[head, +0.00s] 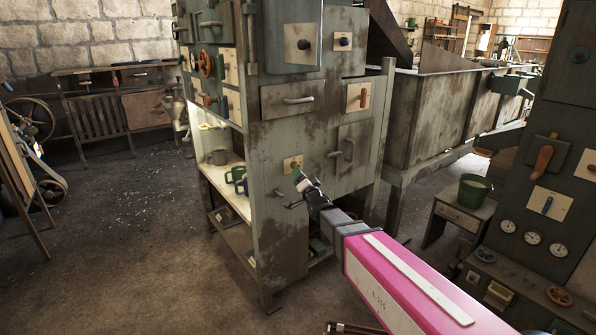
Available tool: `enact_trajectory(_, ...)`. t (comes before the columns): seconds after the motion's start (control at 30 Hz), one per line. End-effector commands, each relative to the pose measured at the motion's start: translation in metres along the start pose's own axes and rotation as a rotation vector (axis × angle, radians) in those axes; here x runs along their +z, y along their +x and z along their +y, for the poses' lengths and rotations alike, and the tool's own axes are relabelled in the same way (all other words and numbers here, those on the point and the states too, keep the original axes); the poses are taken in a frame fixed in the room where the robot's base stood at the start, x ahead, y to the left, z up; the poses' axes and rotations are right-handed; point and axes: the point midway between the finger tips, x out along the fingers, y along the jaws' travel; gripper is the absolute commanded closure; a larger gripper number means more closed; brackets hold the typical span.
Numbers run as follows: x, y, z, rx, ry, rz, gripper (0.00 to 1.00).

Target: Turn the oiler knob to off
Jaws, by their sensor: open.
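My gripper (301,179) is at the end of my outstretched arm, in front of the rusty grey-green cabinet (292,132). Its jaws are open and small in view. Just above its tips is a small cream plate (292,161) with a small dark part on it. This may be the oiler knob's plate, but no label is readable. The gripper partly covers the area below the plate, and I cannot tell whether it touches anything. A round dark knob (304,44) sits on a larger pale plate higher on the cabinet. I cannot tell which knob is the oiler's.
Bar handles (298,100) and an orange-handled lever (363,98) stick out from the cabinet. Mugs (235,174) stand on its open shelf. At right are a green bucket (475,190) on a stand and a panel with gauges (532,238). The floor at left is open.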

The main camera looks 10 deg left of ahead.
Motion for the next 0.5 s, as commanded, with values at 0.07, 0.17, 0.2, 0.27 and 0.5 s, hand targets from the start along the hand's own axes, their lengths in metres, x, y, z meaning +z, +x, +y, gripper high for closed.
enact_trajectory(0.07, 0.000, 0.019, 0.001, -0.002, 0.000, 0.001, 0.44)
enact_trajectory(0.17, 0.001, 0.033, 0.001, 0.000, 0.000, 0.000, 0.44)
enact_trajectory(0.2, 0.001, 0.037, 0.001, 0.000, 0.000, 0.000, 0.44)
enact_trajectory(0.27, 0.000, 0.041, 0.001, 0.000, 0.000, 0.000, 0.44)
enact_trajectory(0.5, 0.000, 0.044, 0.000, 0.001, 0.000, 0.000, 0.44)
